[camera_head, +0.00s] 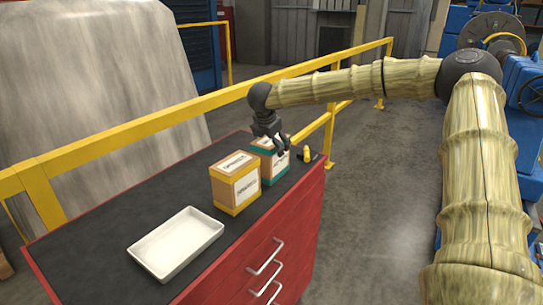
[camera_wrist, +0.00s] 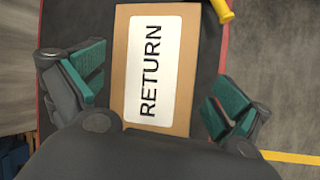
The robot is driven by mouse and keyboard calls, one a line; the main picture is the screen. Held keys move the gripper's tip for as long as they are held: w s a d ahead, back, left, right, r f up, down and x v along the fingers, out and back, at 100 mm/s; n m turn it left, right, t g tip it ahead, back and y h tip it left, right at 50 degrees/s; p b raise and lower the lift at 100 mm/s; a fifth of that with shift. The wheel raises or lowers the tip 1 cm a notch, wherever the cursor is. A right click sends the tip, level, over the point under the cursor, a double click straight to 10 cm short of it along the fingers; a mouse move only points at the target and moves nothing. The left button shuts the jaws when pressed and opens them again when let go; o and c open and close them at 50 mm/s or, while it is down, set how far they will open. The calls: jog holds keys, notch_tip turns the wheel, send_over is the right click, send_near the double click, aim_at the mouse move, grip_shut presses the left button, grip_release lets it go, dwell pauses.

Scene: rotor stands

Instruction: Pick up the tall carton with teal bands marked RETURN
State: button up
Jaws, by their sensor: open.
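The tall carton with teal bands (camera_head: 276,165) stands on the dark top of a red cabinet, behind a yellow-banded carton. In the wrist view the carton (camera_wrist: 187,80) shows its brown top with a white label reading RETURN. My gripper (camera_head: 275,150) is above this carton and partly hides its top in the head view. In the wrist view my gripper (camera_wrist: 160,85) is open, with one finger on each side of the carton and visible gaps to both. I cannot tell how far the fingertips are above the top.
The yellow-banded carton (camera_head: 235,185) stands close by, toward the front left. A white tray (camera_head: 177,243) lies on the cabinet top (camera_head: 90,235). A yellow-handled tool (camera_head: 307,154) lies right of the teal carton, near the edge. A yellow railing (camera_head: 120,130) runs behind the cabinet.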

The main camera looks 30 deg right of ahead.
jog(key=shift+w+f, duration=0.35)
jog(key=shift+w, duration=0.1)
jog(key=shift+s+d+r, duration=0.1)
jog(key=shift+s+r, duration=0.2)
jog(key=shift+s, duration=0.15)
jog(key=c, duration=0.5)
jog(key=shift+f, duration=0.1)
jog(key=c, duration=1.4)
jog(key=shift+o, duration=0.2)
